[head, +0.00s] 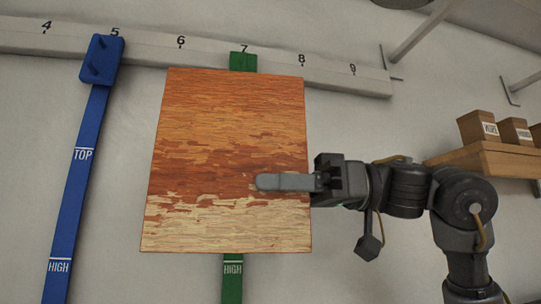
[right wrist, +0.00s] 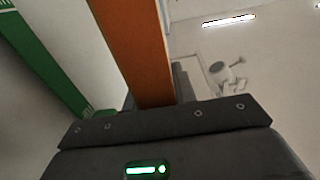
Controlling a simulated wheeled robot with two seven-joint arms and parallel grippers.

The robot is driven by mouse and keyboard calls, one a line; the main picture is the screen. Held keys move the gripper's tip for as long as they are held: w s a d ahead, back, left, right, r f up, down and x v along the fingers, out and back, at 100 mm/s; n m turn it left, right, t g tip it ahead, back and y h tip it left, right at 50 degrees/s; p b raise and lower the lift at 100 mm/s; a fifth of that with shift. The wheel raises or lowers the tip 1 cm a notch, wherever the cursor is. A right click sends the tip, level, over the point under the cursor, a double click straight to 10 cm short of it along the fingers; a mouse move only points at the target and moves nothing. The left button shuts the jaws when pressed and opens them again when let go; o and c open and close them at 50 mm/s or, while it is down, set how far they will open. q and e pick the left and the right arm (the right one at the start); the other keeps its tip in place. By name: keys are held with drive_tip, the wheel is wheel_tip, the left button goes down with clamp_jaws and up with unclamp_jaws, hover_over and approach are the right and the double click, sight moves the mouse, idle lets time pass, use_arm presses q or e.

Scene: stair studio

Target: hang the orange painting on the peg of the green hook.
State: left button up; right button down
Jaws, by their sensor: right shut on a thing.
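The orange painting (head: 225,140) is a tall panel with orange and brown bands above a pale cream lower part. It is upright in front of the green hook strip (head: 233,275) and hides most of it. My right gripper (head: 285,182) is shut on the painting's right edge, with one finger across its front. In the right wrist view the painting's orange edge (right wrist: 135,50) runs down into the jaws, and the green strip (right wrist: 40,60) stands to its left. The green hook's top (head: 243,61) shows just above the painting; its peg is hidden. My left gripper is not in view.
A white numbered rail (head: 345,78) runs along the wall. A blue hook (head: 101,62) with pegs hangs at 5, left of the painting, on a blue strip (head: 72,190). A wooden shelf (head: 490,157) with small boxes (head: 478,128) is at the right.

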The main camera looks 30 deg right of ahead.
drive_tip(key=shift+s+d+r, duration=0.2)
drive_tip(key=shift+s+r, duration=0.1)
drive_tip(key=shift+r, duration=0.3)
drive_tip(key=shift+s+d+r, duration=0.15)
drive_tip(key=shift+s+r, duration=0.15)
drive_tip(key=shift+r, duration=0.3)
drive_tip(key=shift+w+d, duration=0.1)
drive_tip(key=w+d+f+p, duration=0.1)
drive_tip(key=w+p, duration=0.3)
drive_tip(key=w, duration=0.6)
drive_tip(key=shift+w+d+f, duration=0.2)
drive_tip(key=shift+d+f, duration=0.2)
drive_tip(key=shift+d, duration=0.4)
drive_tip(key=shift+f, duration=0.25)
drive_tip(key=c, duration=1.1)
unclamp_jaws()
drive_tip(key=shift+o, duration=0.2)
drive_tip(key=shift+d, duration=0.1)
